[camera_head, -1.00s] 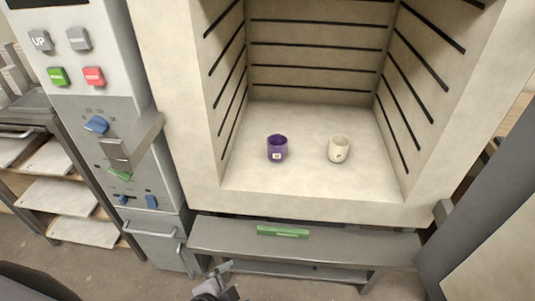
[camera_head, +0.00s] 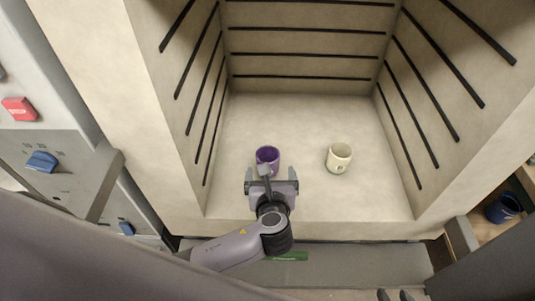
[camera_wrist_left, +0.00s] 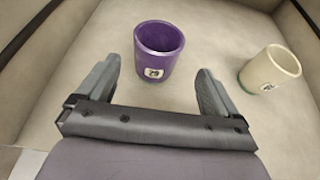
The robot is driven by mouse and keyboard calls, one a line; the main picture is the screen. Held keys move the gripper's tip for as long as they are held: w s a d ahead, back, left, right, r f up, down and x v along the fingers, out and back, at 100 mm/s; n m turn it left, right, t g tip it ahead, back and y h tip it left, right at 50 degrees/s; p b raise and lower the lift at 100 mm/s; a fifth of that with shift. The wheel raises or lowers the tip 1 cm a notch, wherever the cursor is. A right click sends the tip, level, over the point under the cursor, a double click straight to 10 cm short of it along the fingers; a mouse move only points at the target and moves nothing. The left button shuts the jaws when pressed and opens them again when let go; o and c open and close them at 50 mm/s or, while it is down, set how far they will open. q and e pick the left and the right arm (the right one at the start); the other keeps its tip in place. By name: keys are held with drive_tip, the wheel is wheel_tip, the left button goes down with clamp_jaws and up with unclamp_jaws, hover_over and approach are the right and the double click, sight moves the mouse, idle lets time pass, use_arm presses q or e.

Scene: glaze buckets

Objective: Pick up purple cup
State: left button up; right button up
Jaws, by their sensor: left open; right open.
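The purple cup (camera_head: 267,155) stands upright on the kiln floor, left of a cream cup (camera_head: 340,157). My left gripper (camera_head: 270,176) is open and empty just in front of the purple cup, partly hiding its lower part in the head view. In the left wrist view the purple cup (camera_wrist_left: 158,52) with its white label stands just beyond the two spread fingers (camera_wrist_left: 158,72), roughly centred between them. The cream cup (camera_wrist_left: 269,69) is to the right, outside the fingers. Only the fingertips of my right gripper (camera_head: 394,295) show at the bottom edge of the head view, apart and empty.
The kiln walls (camera_head: 433,135) with dark grooves stand left, right and behind. A grey ledge (camera_head: 370,263) with a green block (camera_head: 290,257) runs below the opening. A control panel (camera_head: 50,150) is at left. A dark blue cup (camera_head: 503,208) sits on a shelf at right.

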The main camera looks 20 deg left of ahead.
use_arm(q)
drive_tip(key=shift+a+b+x, duration=0.2)
drive_tip(key=shift+b+x, duration=0.1)
drive_tip(key=shift+x, duration=3.15)
drive_tip(key=shift+c, duration=0.2)
drive_tip(key=c, duration=1.1)
drive_tip(key=shift+r, duration=0.1)
